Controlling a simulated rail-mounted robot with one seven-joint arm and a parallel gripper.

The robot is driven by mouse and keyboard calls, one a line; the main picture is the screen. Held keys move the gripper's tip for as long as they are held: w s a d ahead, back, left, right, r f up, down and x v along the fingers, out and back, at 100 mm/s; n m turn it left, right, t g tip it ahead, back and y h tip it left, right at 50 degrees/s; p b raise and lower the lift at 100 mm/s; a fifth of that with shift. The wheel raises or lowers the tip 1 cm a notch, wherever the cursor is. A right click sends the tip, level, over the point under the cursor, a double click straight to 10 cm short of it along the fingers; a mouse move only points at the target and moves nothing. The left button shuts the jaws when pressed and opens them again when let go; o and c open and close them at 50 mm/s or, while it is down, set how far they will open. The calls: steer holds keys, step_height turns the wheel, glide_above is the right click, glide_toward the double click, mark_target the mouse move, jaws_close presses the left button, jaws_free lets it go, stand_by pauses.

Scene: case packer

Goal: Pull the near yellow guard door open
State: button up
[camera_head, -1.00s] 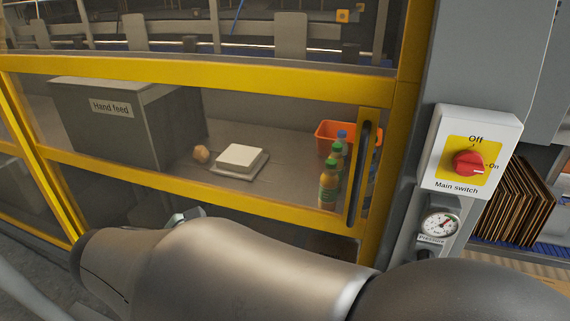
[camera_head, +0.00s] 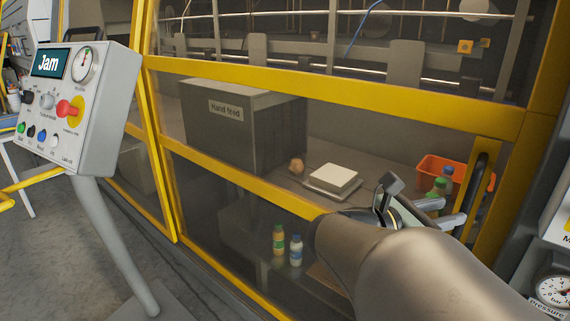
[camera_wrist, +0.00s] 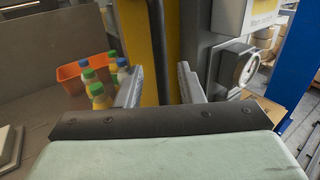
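The near yellow guard door (camera_head: 345,97) has clear panels in a yellow frame and looks shut against its post. Its dark vertical handle (camera_head: 478,180) is on the door's right edge. My gripper (camera_head: 447,212) is open and empty, just left of the handle's lower part in the head view. In the wrist view, the handle (camera_wrist: 156,40) stands ahead between the two spread fingers of my gripper (camera_wrist: 160,87). I cannot tell whether a finger touches it. My arm hides the lower right part of the door.
Behind the panel are a grey "Hand feed" box (camera_head: 245,125), a white block on a tray (camera_head: 333,177), an orange bin (camera_head: 435,165) and several bottles. A control panel reading "Jam" (camera_head: 75,105) stands left. A pressure gauge (camera_head: 555,290) is at right. The floor in front is clear.

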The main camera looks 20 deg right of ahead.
mark_target(463, 207)
steer(key=d, duration=0.6)
steer(key=shift+s, duration=0.2)
jaws_close()
